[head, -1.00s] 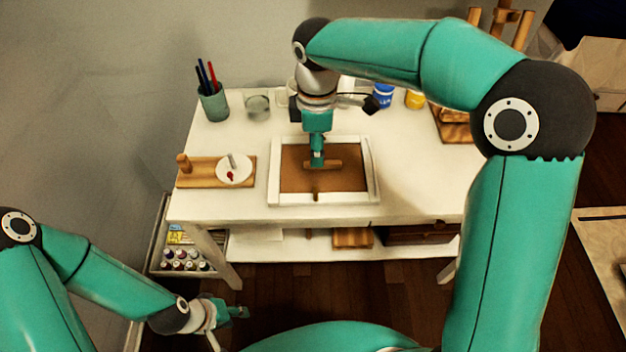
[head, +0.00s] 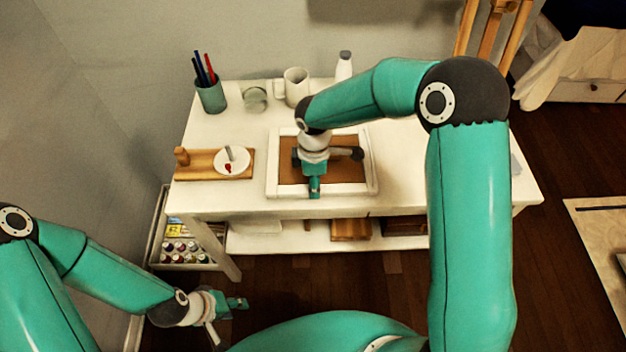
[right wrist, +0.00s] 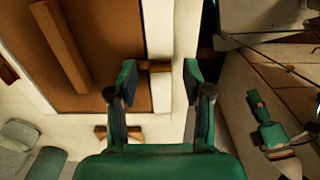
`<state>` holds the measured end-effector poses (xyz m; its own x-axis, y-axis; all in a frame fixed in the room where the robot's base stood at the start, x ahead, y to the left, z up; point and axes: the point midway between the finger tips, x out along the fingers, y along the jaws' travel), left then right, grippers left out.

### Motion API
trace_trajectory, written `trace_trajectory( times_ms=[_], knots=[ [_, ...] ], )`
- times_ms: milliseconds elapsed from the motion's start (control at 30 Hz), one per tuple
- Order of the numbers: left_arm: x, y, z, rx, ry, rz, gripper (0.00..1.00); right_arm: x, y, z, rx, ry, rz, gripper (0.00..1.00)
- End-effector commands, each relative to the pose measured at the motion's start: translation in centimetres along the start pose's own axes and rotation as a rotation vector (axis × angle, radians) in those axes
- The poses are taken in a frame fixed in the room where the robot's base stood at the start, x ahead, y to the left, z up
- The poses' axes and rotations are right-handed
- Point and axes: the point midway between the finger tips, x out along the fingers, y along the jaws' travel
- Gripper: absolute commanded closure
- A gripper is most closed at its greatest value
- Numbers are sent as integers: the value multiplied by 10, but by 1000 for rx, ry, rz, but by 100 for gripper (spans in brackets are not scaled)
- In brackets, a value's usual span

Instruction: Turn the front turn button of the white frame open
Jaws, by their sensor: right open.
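The white frame (head: 371,177) lies flat on the white table with its brown back (head: 345,145) facing up. My right gripper (head: 314,192) is above the front edge of the frame, pointing down. In the right wrist view, my right gripper (right wrist: 160,75) is open. The front turn button (right wrist: 155,66), a small wooden piece, shows between its fingertips, lying across the white border and reaching toward the brown back. I cannot tell whether a finger touches it. The head view hides the button behind the gripper. My left gripper (head: 238,303) is low in front of the table; its opening is unclear.
A wooden board with a white dish (head: 232,160) lies left of the frame. A pen cup (head: 210,96), a glass (head: 255,98) and a white mug (head: 296,87) stand behind. A wooden bar (right wrist: 60,45) lies on the brown back.

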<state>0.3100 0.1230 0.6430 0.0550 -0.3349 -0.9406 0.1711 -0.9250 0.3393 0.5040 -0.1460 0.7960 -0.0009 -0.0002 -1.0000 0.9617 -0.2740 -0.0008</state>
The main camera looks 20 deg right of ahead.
Motion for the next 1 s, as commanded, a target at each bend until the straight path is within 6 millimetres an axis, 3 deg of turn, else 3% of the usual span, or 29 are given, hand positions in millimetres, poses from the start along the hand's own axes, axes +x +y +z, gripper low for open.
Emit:
trace_trajectory(
  times_ms=[300,600,1000],
  knots=[
    [0,0,0,0,0,0,60,3,0,0,1,0,0,50],
    [0,0,0,0,0,0,60,2,0,1,2,0,0,98],
    [4,-2,0,0,0,0,60,3,0,0,36,1,1,100]
  ],
)
